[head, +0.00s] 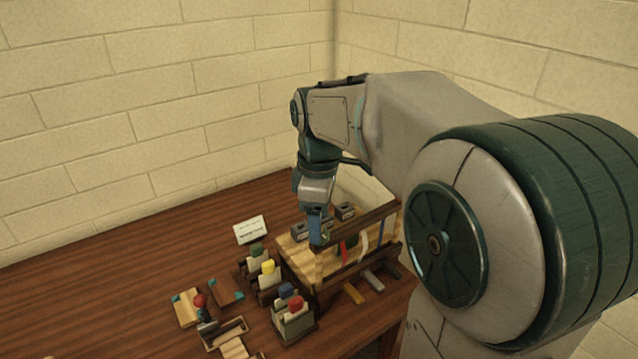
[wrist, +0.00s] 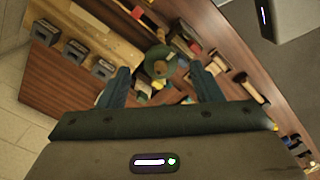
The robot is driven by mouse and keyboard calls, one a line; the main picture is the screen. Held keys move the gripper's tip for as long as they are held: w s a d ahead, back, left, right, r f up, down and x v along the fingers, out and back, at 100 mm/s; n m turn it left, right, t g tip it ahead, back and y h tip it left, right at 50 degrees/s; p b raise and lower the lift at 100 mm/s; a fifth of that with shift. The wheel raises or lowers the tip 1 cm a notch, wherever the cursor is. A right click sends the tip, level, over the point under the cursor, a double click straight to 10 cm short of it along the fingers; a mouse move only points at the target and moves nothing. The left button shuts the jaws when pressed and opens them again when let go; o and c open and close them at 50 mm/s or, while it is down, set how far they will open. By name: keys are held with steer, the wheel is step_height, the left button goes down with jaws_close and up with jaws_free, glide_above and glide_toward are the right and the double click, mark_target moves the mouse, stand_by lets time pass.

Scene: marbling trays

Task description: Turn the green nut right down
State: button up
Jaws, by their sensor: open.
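In the wrist view, a dark green round piece (wrist: 158,65), which looks like the green nut, lies between and a little beyond my fingertips. A small part in its centre is lighter. My gripper (wrist: 161,73) is open, with one finger on each side of the nut, and I see no contact. In the head view my gripper (head: 319,242) points down at the left part of the wooden frame (head: 350,268). The nut is mostly hidden there by the fingers. How far down its thread it sits cannot be told.
Bottles with green (head: 257,249), yellow (head: 268,267), blue (head: 286,290) and red (head: 295,303) tops stand left of the frame. Grey blocks (head: 345,210) sit behind. The table's left side is clear.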

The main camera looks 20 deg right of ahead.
step_height(320, 180, up, 12)
steer(key=shift+f, duration=0.15)
stand_by(0.3)
steer(key=s+f+m+t, duration=0.3)
steer(key=s+f+m, duration=0.9)
steer(key=f, duration=0.5)
steer(key=shift+s+d+m, duration=0.2)
steer(key=shift+s+m, duration=0.2)
steer(key=shift+s, duration=0.7)
steer(key=shift+r, duration=0.1)
